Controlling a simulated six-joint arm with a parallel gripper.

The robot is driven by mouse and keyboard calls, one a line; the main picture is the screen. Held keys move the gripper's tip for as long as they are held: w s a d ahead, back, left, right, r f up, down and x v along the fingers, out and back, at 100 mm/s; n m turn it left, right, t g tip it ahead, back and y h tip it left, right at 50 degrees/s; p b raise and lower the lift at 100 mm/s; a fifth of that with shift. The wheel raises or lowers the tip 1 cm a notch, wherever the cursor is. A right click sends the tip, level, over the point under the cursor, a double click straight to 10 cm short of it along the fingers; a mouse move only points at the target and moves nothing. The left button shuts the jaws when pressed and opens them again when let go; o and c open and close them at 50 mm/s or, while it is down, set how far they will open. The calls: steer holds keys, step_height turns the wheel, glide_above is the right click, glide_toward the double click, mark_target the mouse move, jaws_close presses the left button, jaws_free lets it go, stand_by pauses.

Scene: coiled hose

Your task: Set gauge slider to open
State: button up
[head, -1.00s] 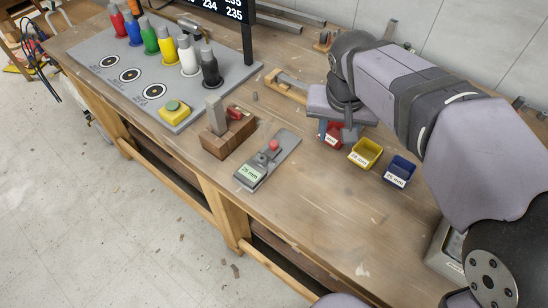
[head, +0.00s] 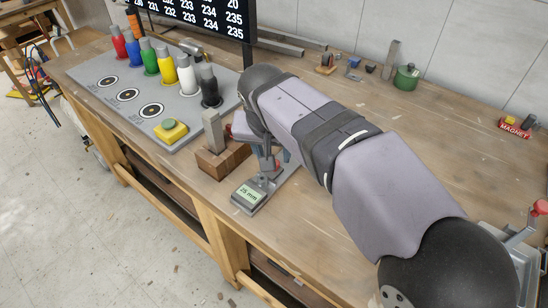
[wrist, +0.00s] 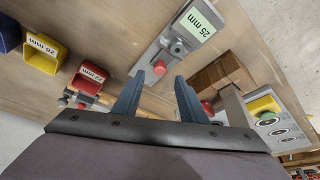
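The gauge is a flat grey device with a "25 mm" display (head: 248,194), lying on the bench. In the wrist view its grey plate and display (wrist: 196,24) are at the top, with a red knob (wrist: 159,67) on the slider at its near end. My gripper (wrist: 159,76) is open, with two blue fingers pointing toward the gauge. The red knob appears between the fingertips; I cannot tell how far it is from them in depth.
A wooden block with a grey upright (head: 222,160) stands close left of the gauge. A red bin (wrist: 88,76) and a yellow bin (wrist: 45,53) stand on its other side.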

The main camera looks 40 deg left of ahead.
steer(key=shift+x, duration=2)
jaws_close()
